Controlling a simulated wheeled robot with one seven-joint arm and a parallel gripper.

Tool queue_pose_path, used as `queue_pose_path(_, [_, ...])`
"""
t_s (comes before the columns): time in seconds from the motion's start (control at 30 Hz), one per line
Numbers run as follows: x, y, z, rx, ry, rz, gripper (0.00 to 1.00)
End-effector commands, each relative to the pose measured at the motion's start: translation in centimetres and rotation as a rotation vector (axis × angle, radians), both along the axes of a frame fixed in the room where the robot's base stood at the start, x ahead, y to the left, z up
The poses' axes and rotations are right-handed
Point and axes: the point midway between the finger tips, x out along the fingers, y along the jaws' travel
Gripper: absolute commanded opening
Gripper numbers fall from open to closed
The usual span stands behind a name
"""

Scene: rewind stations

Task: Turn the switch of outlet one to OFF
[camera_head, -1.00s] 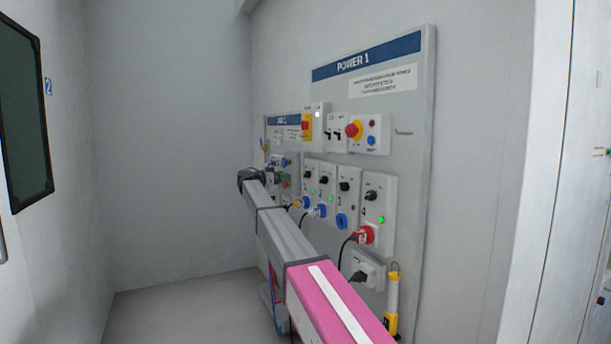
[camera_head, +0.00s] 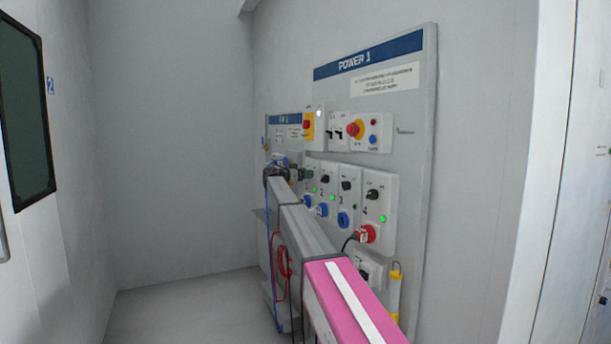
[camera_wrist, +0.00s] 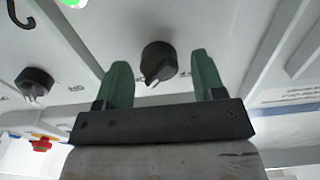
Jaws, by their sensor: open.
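Outlet one is the leftmost of the numbered outlets on the POWER 1 board (camera_head: 410,130). In the head view its switch is hidden behind my gripper (camera_head: 299,174). In the wrist view its black knob (camera_wrist: 158,62) sits between the two green fingers of my gripper (camera_wrist: 160,68), with visible gaps on both sides. The fingers are open and do not seem to touch it. The knob's pale pointer mark faces down-left in that picture; the lettering beside it is too blurred to read. A lit green lamp (camera_wrist: 72,3) shows on the same plate.
The neighbouring knob (camera_wrist: 35,82) is close by at left in the wrist view. Outlets two to four stand to the right, with outlet four's red plug (camera_head: 366,234). Above are red-and-yellow stop buttons (camera_head: 355,129). Open floor lies left of my arm.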

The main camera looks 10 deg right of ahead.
Motion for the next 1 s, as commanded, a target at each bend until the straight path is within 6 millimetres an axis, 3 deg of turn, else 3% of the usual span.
queue_pose_path(0.17, [0.00,0.02,-0.01,0.000,0.000,0.000,0.63])
queue_pose_path(0.33, [-0.01,0.03,-0.01,0.000,0.000,0.000,0.13])
queue_pose_path(0.67, [-0.02,0.05,-0.01,-0.008,0.025,0.000,0.14])
queue_pose_path(1.0, [0.05,0.09,-0.03,-0.069,0.215,0.000,0.14])
